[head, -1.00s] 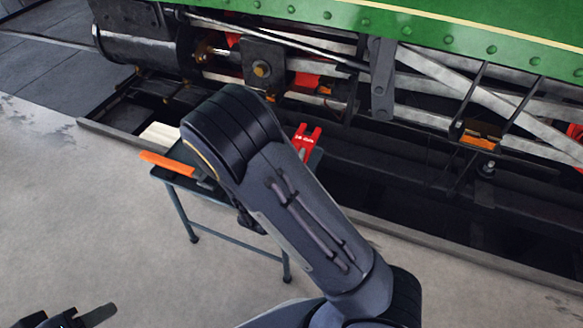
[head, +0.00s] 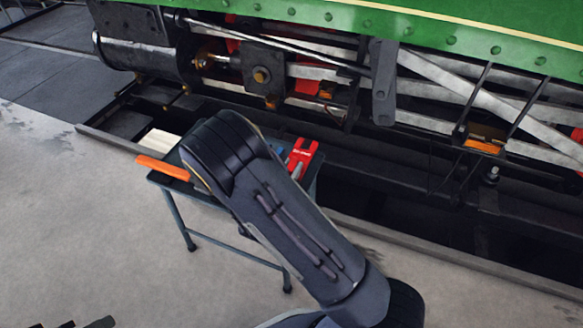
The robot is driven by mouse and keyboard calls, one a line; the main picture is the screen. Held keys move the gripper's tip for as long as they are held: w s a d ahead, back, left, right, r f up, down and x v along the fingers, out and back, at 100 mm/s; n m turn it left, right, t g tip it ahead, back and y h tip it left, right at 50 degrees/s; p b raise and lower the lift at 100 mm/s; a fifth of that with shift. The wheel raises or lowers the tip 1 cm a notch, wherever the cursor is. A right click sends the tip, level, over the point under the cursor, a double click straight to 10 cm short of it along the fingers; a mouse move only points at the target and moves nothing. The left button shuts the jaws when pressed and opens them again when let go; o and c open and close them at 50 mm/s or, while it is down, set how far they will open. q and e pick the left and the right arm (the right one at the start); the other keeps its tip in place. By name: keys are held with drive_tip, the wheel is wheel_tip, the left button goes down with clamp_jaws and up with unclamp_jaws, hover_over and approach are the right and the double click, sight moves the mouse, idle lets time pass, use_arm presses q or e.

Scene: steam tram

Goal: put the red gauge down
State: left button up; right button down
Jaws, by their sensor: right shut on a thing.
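The red gauge (head: 303,152), a fork-shaped piece with small pale lettering, shows just right of my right forearm, over the far right part of a small dark table. My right gripper (head: 296,170) is mostly hidden behind that forearm; only a grey bit shows at the gauge's lower end, and it is shut on the gauge. I cannot tell whether the gauge touches the tabletop. My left gripper (head: 98,322) is only a dark sliver at the bottom left edge, so its jaws cannot be read.
The dark table (head: 225,195) also bears an orange-handled tool (head: 163,168), a pale block (head: 160,141) and a blue thing (head: 278,146), partly hidden. The green tram's rods and wheel gear (head: 262,75) stand close behind it. Concrete floor is clear in front.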

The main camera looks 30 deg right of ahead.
drive_tip(key=shift+f, duration=0.45)
drive_tip(key=c, duration=1.3)
unclamp_jaws()
drive_tip(key=shift+o, duration=0.2)
